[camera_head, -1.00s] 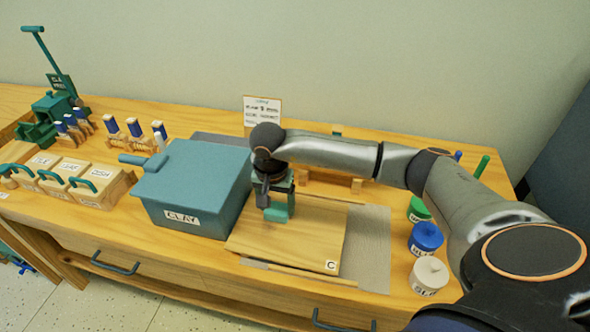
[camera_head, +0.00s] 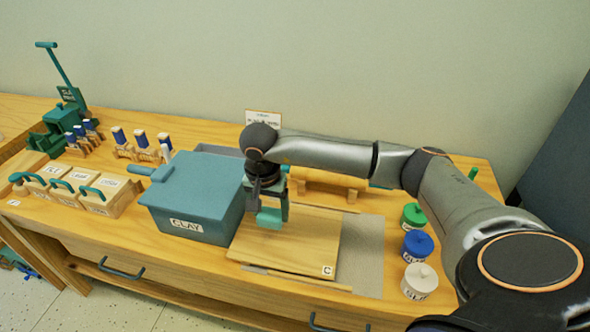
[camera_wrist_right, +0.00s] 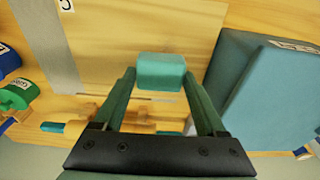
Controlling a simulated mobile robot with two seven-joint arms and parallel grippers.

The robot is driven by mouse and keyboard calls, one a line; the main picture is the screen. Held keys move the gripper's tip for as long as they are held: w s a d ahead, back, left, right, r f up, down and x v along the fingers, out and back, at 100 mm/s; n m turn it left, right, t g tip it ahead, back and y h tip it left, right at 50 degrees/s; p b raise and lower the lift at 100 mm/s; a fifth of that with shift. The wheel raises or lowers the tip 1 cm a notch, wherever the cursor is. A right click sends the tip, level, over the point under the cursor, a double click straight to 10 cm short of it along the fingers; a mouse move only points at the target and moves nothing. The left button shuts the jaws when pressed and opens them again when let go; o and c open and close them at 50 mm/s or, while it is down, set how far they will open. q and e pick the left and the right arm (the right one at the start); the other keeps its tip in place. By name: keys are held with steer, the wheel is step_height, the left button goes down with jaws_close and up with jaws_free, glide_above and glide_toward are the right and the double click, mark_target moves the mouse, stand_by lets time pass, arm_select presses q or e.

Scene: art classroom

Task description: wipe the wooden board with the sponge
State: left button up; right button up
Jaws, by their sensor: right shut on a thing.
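The wooden board (camera_head: 290,246) is a pale flat panel marked C, lying on a grey mat on the bench in the head view. It also fills the upper middle of the right wrist view (camera_wrist_right: 130,30). My right gripper (camera_head: 266,205) points down over the board's back left part, close beside the clay box. It is shut on the teal sponge (camera_head: 270,218), a small block between the fingertips in the right wrist view (camera_wrist_right: 161,72). I cannot tell whether the sponge touches the board. My left gripper is not in view.
The blue clay box (camera_head: 190,205) stands directly left of the board. Green, blue and white lidded jars (camera_head: 420,281) stand to the right. A wooden rack (camera_head: 325,186) lies behind. Handled blocks (camera_head: 103,199) and brush stands fill the bench's left.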

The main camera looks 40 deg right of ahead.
steer(key=shift+r+p, duration=0.55)
steer(key=shift+r, duration=0.65)
